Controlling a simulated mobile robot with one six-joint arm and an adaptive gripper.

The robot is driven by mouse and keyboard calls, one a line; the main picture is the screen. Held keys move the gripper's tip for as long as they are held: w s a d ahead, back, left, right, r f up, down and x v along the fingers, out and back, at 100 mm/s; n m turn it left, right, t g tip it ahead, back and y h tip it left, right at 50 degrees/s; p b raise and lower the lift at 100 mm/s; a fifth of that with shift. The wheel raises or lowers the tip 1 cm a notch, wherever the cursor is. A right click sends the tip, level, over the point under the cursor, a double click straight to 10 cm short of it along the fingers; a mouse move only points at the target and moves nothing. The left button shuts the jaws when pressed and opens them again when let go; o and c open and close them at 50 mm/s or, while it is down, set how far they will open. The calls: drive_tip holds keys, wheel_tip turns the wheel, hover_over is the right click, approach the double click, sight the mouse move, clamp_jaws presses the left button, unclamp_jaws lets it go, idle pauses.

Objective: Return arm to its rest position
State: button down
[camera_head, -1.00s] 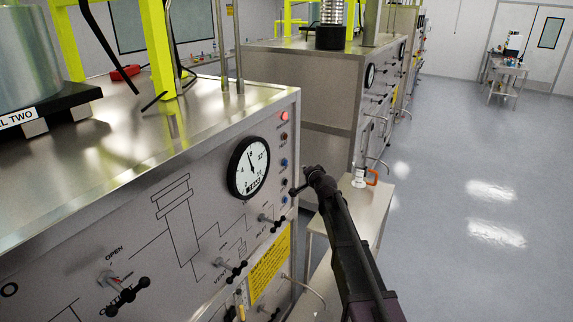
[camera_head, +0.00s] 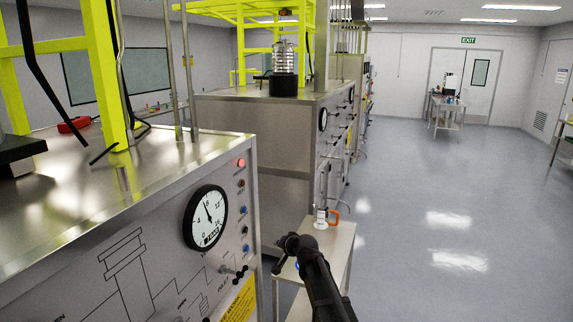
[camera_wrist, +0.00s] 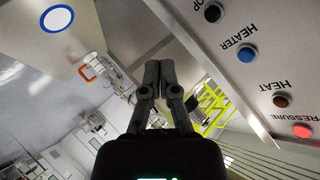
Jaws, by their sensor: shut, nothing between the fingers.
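My gripper (camera_wrist: 160,75) shows in the wrist view with its two dark fingers together and nothing between them. In the head view my dark arm rises from the bottom edge, right of the front panel, and its end stands in front of the small steel table (camera_head: 338,245). The nearest vessel's panel (camera_head: 150,255) carries a round pressure gauge (camera_head: 205,217), a column of lights and buttons, and valve handles. In the wrist view the panel's heater button (camera_wrist: 247,53) and pressure light (camera_wrist: 302,131) lie to the right of my gripper, apart from it.
A small bottle (camera_head: 320,217) and an orange-handled item (camera_head: 334,216) stand on the small table. A second steel vessel unit (camera_head: 260,135) stands behind. The grey floor (camera_head: 430,220) on the right is clear. A cart (camera_head: 447,110) stands near the far doors.

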drive_tip(key=s+d+f+n+g+h+b, duration=0.1)
drive_tip(key=s+d+f+g+h, duration=0.1)
drive_tip(key=s+d, duration=0.4)
drive_tip(key=s+d+f+n+g+h+b, duration=0.1)
drive_tip(key=s+d+f+g, duration=0.3)
drive_tip(key=s, duration=1.1)
drive_tip(key=s+d+f+n+g+h+b, duration=0.1)
drive_tip(key=s+d+f+g+h, duration=0.2)
drive_tip(key=s+d+f, duration=0.4)
drive_tip(key=s+d+g, duration=0.1)
drive_tip(key=s+d, duration=0.2)
drive_tip(key=s, duration=0.1)
drive_tip(key=shift+s+d+f+b, duration=0.15)
drive_tip(key=shift+d+f+b, duration=0.05)
drive_tip(key=shift+b, duration=0.2)
